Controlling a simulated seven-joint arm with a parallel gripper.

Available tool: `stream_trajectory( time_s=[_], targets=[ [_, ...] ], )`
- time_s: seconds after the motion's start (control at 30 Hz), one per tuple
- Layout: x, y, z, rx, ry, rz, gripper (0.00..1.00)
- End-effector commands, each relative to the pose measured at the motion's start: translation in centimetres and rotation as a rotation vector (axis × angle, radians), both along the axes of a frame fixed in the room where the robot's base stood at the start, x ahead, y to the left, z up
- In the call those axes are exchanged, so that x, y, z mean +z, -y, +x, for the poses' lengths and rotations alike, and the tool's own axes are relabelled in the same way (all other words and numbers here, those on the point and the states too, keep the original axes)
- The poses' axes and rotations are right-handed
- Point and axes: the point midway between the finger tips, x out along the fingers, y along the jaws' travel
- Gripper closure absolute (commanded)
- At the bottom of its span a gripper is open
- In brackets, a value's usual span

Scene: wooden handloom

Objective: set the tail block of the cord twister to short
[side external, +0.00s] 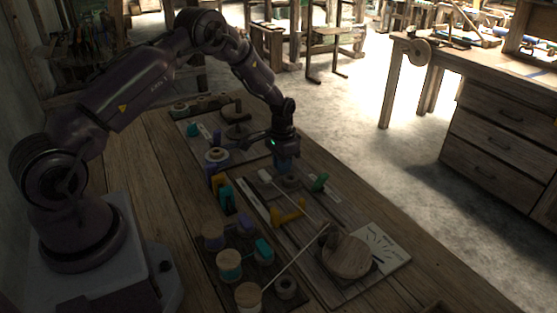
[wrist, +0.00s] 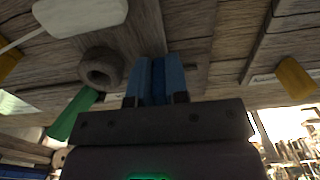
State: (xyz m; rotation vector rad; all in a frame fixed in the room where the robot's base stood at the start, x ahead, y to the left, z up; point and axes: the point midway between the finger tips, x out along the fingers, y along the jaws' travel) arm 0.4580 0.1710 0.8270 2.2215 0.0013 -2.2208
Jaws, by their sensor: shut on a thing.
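The cord twister is a long wooden board (side external: 318,278) with a round wooden wheel (side external: 346,256) at its near end. A pale cord runs from the wheel toward a white block (side external: 264,176), which also shows in the wrist view (wrist: 80,14). My gripper (side external: 283,166) is at the far end of this board, pointing down. In the wrist view its blue fingers (wrist: 156,80) are shut on a narrow dark blue piece (wrist: 157,82). Most of that piece is hidden by the fingers. I cannot tell for sure whether it belongs to the tail block.
A grey ring (side external: 290,183) and a green piece (side external: 320,182) are close beside my gripper. A yellow bracket (side external: 288,214) stands toward the wheel. Several spools, one at the front (side external: 249,297), stand to the left. A white pattern card (side external: 382,246) lies right of the wheel.

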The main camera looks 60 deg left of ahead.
Motion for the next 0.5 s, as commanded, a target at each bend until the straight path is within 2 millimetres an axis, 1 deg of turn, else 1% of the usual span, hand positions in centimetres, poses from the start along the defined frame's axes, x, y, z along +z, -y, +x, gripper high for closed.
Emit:
stream_trajectory(
  time_s=[0.03,0.1,0.2,0.3,0.5],
  targets=[
    [0.1,1.5,0.1,-0.007,0.000,-0.001,1.00],
    [0.1,3.0,0.1,-0.008,-0.001,-0.001,1.00],
    [0.1,4.6,0.1,-0.005,0.000,0.000,1.00],
    [0.0,5.4,0.0,-0.004,0.000,-0.001,1.00],
    [0.0,5.7,0.0,-0.003,-0.001,-0.004,1.00]
  ],
)
